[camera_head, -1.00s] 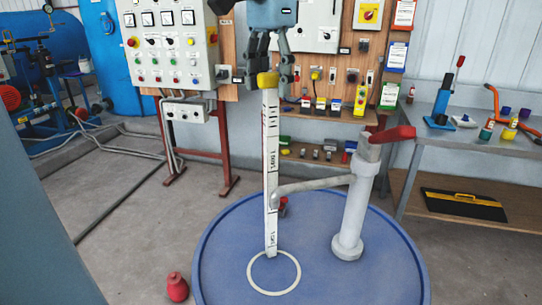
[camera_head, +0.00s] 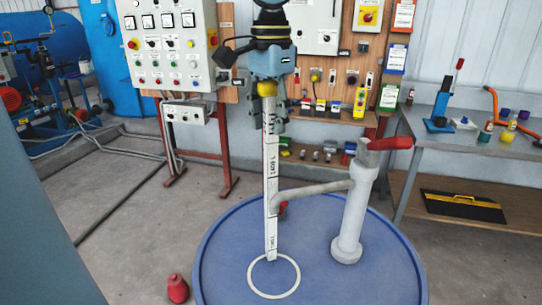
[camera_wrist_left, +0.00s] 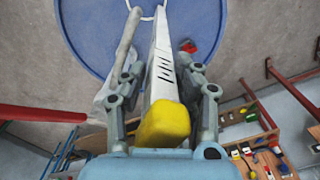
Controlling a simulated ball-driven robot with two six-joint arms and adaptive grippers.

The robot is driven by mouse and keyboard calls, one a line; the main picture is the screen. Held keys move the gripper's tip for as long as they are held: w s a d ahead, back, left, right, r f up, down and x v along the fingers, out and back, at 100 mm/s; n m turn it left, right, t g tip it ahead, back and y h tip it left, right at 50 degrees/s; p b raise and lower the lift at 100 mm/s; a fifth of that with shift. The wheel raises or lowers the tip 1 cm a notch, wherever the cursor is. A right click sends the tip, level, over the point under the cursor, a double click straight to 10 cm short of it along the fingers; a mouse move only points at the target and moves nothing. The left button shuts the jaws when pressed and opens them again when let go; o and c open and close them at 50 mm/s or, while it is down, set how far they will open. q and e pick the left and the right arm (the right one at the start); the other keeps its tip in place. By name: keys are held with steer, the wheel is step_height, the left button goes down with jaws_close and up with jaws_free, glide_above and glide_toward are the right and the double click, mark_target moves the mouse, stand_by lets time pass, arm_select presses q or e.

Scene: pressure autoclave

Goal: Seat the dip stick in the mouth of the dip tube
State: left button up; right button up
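The dip stick is a long white graduated stick (camera_head: 270,190) with a yellow top. It stands nearly upright in the head view, its foot at the white ring (camera_head: 274,293) on the blue round top (camera_head: 222,270). My left gripper (camera_head: 272,115) is around its upper part, coming from above. In the left wrist view, the yellow top (camera_wrist_left: 165,122) lies near the palm, and the two fingers (camera_wrist_left: 165,72) flank the stick, apparently with gaps. The dip tube's mouth cannot be told for sure; the stick's foot is small. My right gripper is not in view.
A grey post (camera_head: 350,220) with a red lever (camera_head: 390,143) and a side pipe (camera_head: 312,191) stands right of the stick. The pipe reaches close to the stick. A red object (camera_head: 177,288) lies on the floor at left. A workbench (camera_head: 460,135) is at right.

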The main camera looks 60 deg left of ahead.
arm_select(q)
jaws_close()
